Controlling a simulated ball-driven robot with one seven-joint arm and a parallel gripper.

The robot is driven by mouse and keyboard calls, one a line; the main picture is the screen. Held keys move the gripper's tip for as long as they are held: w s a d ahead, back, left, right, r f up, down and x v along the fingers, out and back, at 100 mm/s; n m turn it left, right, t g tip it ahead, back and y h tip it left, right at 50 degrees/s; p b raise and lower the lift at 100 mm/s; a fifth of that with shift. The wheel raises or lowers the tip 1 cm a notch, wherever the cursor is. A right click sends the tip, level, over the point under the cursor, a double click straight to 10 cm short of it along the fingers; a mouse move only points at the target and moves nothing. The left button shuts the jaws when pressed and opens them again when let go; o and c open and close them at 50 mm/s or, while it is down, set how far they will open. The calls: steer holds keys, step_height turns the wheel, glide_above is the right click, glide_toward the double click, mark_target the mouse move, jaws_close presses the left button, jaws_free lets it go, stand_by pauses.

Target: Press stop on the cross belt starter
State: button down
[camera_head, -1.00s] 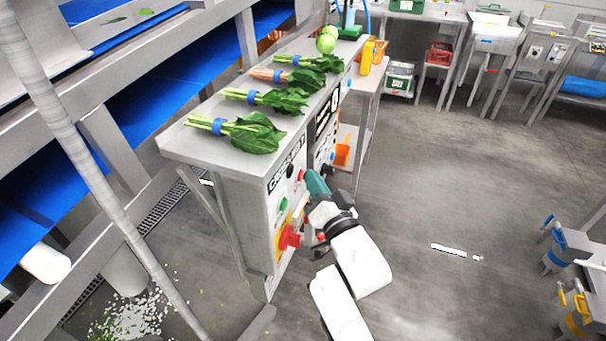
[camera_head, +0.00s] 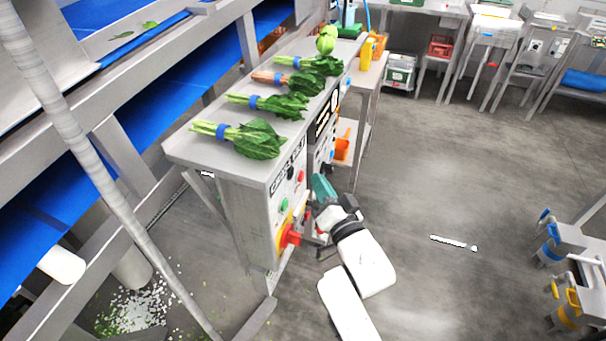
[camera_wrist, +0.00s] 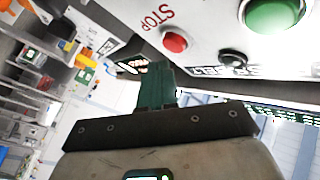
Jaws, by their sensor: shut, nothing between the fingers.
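The cross belt starter (camera_head: 276,212) is a grey panel on the side of a cabinet, lettered CROSS BELT along its top. Its small red button (camera_wrist: 175,40) sits beside the word STOP in the wrist view; it also shows in the head view (camera_head: 300,177). A large green button (camera_wrist: 272,15) and a black knob (camera_wrist: 232,58) are on the same face. My gripper (camera_wrist: 157,72) has teal fingers, shut and empty. In the head view my gripper (camera_head: 319,180) is just right of the panel. The fingertips appear apart from the red button, which is unobstructed in the wrist view.
A red switch handle (camera_head: 289,235) on a yellow plate sticks out low on the panel, near my wrist. A second dark-labelled panel (camera_head: 322,130) adjoins farther back. Several banded greens (camera_head: 250,138) lie on the cabinet top (camera_head: 190,155).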

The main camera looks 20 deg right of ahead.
steer(key=shift+s+d+r+p, duration=0.3)
steer(key=shift+d+p, duration=0.2)
steer(key=shift+p, duration=1.4)
steer(key=d+p, duration=0.1)
steer(key=p, duration=0.1)
steer(key=s+d+p, duration=0.1)
steer(key=p, duration=0.1)
steer(key=s+d+p, duration=0.1)
steer(key=p, duration=0.1)
steer(key=shift+s+f, duration=0.15)
steer(key=shift+f, duration=0.1)
